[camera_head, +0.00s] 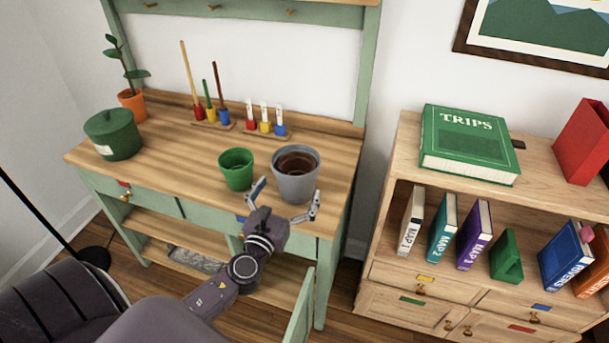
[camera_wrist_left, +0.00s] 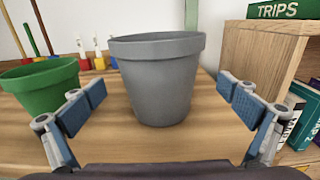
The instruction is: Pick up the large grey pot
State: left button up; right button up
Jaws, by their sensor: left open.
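The large grey pot (camera_head: 296,186) stands upright on the wooden bench top near its right front edge, with dark brown contents showing inside. In the left wrist view the grey pot (camera_wrist_left: 158,85) is straight ahead, centred between the spread fingers. My left gripper (camera_head: 285,203) is open at the bench's front edge, its fingers pointing toward the pot. In the left wrist view the open left gripper (camera_wrist_left: 165,105) has a finger on each side of the pot, with visible gaps. I cannot tell how far the fingertips reach along its sides. My right gripper is not in view.
A smaller green pot (camera_head: 236,169) stands just left of the grey pot. A green lidded pot (camera_head: 113,134), an orange planter (camera_head: 132,104) and coloured tool holders (camera_head: 215,122) sit farther left and back. A wooden bookshelf (camera_head: 400,240) stands to the right. A cabinet door (camera_head: 300,310) hangs open below.

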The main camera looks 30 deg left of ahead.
pick_arm(q)
jog(key=shift+w+a+r, duration=0.2)
jog(key=shift+w+a, duration=0.1)
jog(key=shift+w, duration=0.25)
jog(key=x, duration=0.4)
jog(key=shift+w+f+p, duration=0.15)
jog(key=shift+w+p, duration=0.15)
jog(key=shift+p, duration=0.1)
jog(key=shift+c, duration=0.6)
jog(key=c, duration=1)
jog(key=shift+c, duration=0.7)
